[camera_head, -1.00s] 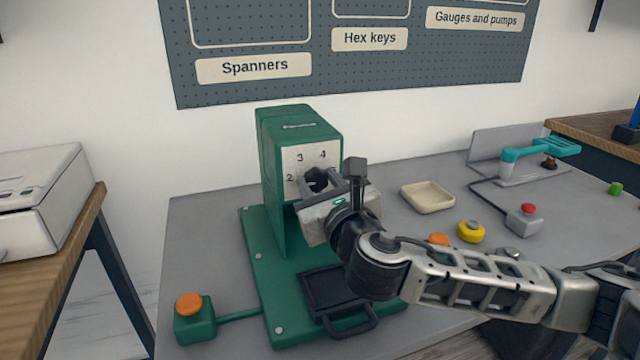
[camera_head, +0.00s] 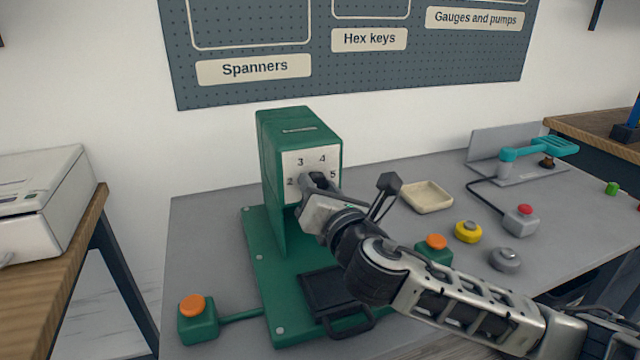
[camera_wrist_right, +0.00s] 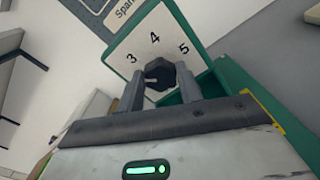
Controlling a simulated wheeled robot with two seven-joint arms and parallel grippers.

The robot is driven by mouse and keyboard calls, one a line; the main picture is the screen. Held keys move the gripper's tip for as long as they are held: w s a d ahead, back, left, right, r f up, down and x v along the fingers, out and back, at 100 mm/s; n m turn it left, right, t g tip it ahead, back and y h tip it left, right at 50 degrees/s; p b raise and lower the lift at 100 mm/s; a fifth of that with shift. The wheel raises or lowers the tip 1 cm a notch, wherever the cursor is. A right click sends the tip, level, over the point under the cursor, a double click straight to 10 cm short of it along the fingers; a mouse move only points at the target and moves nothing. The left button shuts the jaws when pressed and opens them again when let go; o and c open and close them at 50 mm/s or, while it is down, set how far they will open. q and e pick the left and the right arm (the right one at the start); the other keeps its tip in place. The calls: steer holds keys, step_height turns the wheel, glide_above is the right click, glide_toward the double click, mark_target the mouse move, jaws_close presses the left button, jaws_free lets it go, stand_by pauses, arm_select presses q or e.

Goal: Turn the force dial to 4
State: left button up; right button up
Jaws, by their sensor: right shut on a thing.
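The green press-like machine (camera_head: 272,165) stands on a green base plate. Its white face plate (camera_head: 296,162) carries the printed numbers 2, 3, 4 and 5 around a dark force dial. In the right wrist view the dial (camera_wrist_right: 160,72) is a black faceted knob below the 4, with a pale mark on its left side; which number it points at is hard to tell. My right gripper (camera_wrist_right: 160,84) has a finger on each side of the dial and is shut on it. In the head view my right gripper (camera_head: 313,188) mostly hides the dial. My left gripper is out of view.
A black tray (camera_head: 328,290) lies on the base plate. An orange button on a green box (camera_head: 196,318) is at front left. A teal-handled device (camera_head: 540,150) stands at back right.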

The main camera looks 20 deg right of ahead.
steer(key=m, duration=0.3)
steer(key=shift+m+p, duration=0.35)
steer(key=shift+m, duration=0.05)
steer(key=m, duration=0.4)
steer(key=shift+m+p, duration=0.3)
steer(key=shift+p, duration=0.05)
arm_select(q)
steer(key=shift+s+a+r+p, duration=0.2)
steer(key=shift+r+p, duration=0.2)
steer(key=shift+p, duration=0.15)
arm_select(e)
steer(key=shift+f+m, duration=0.15)
steer(key=shift+m, duration=3.65)
steer(key=o, duration=0.9)
steer(key=shift+c, duration=0.2)
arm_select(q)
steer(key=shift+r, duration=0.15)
arm_select(e)
steer(key=shift+o, duration=0.6)
steer(key=shift+s, duration=0.1)
